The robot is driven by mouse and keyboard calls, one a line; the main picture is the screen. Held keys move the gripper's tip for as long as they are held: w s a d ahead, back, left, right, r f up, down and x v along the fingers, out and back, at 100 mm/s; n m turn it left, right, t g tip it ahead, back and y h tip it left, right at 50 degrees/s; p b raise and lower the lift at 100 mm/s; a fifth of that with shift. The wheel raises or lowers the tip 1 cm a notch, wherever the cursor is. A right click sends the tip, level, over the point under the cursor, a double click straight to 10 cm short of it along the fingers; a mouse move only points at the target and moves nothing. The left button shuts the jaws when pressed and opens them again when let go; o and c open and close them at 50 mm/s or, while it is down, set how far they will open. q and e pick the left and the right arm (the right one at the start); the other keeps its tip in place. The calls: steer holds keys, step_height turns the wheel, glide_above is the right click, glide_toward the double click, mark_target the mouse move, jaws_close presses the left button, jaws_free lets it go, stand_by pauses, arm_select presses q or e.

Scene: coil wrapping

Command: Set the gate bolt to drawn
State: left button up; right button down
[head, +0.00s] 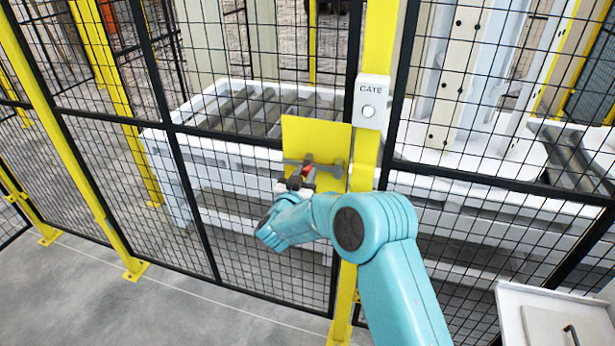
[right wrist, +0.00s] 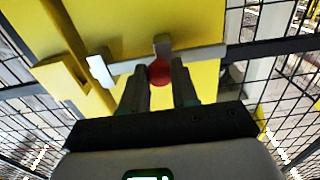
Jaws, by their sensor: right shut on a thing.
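The gate bolt (right wrist: 205,54) is a grey bar with a red knob (right wrist: 159,72), lying across a yellow plate (right wrist: 110,22) on the mesh gate. In the head view the yellow plate (head: 302,132) sits beside the yellow post, and the bolt is partly hidden by my gripper. My right gripper (right wrist: 160,85) is shut on the red knob. It also shows in the head view (head: 303,172), in front of the plate. The bar's left end (right wrist: 101,69) is near a yellow bracket (right wrist: 62,82) in the wrist view. My left gripper is not in view.
A white cabinet (head: 550,315) stands at lower right. The floor at lower left is clear.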

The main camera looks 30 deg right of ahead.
steer(key=shift+w+a+r, duration=0.15)
steer(key=shift+a+r, duration=0.05)
steer(key=shift+r, duration=0.1)
steer(key=c, duration=0.9)
jaws_free()
steer(key=shift+a, duration=0.1)
steer(key=shift+w+a, duration=0.1)
steer(key=shift+s+d+f, duration=0.2)
steer(key=shift+s, duration=0.05)
steer(key=b+v, duration=0.4)
steer(key=v, duration=1.2)
steer(key=shift+a, duration=0.15)
